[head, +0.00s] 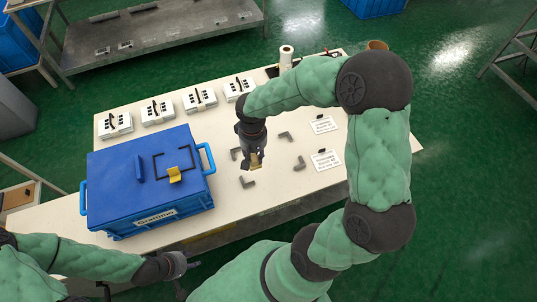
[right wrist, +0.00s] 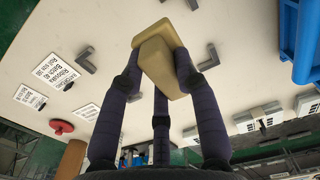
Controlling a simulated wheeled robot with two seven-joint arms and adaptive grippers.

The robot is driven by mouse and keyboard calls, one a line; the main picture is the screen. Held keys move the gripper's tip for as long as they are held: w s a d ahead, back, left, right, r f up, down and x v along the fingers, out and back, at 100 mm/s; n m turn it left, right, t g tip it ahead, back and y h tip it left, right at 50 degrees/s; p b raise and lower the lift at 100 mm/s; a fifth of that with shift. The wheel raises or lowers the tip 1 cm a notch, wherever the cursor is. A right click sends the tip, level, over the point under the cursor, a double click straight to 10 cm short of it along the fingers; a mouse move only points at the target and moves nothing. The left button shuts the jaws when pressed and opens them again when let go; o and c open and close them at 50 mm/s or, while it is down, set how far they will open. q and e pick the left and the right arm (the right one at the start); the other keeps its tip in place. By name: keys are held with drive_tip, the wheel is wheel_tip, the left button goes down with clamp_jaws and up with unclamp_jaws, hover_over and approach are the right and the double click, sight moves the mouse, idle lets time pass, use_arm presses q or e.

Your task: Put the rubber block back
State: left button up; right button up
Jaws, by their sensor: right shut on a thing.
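A tan rubber block (right wrist: 160,58) is held between the fingers of my right gripper (head: 254,161); it also shows below the fingers in the head view (head: 255,162). The gripper hangs over the white table, among grey corner brackets (head: 285,136) that mark out a patch. The brackets also show in the right wrist view (right wrist: 209,57). Whether the block touches the table, I cannot tell. My left gripper (head: 180,263) is low at the table's front edge, away from the block; its fingers are too small to read.
A blue lidded box (head: 115,190) with a yellow piece (head: 175,175) on top stands left of my right gripper. Several white keypad units (head: 157,112) line the back of the table (head: 225,205). Printed cards (head: 326,160) lie to the right. A white roll (head: 286,56) stands at the back.

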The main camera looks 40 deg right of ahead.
drive_tip(key=w+d+f+b, duration=0.1)
drive_tip(key=d+f, duration=0.1)
drive_tip(key=w+d+f+b, duration=0.1)
drive_tip(key=d+f, duration=0.1)
drive_tip(key=d, duration=0.1)
drive_tip(key=d+f, duration=0.2)
drive_tip(key=f, duration=0.1)
drive_tip(key=shift+w+d+b, duration=0.35)
drive_tip(key=shift+w+b, duration=0.05)
drive_tip(key=f, duration=0.1)
drive_tip(key=f+b, duration=0.2)
drive_tip(key=f, duration=0.1)
drive_tip(key=shift+w+d, duration=0.1)
drive_tip(key=shift+d, duration=0.2)
drive_tip(key=shift+r, duration=0.15)
drive_tip(key=o, duration=0.6)
drive_tip(key=shift+f, duration=0.2)
drive_tip(key=o, duration=0.4)
drive_tip(key=shift+r, duration=0.1)
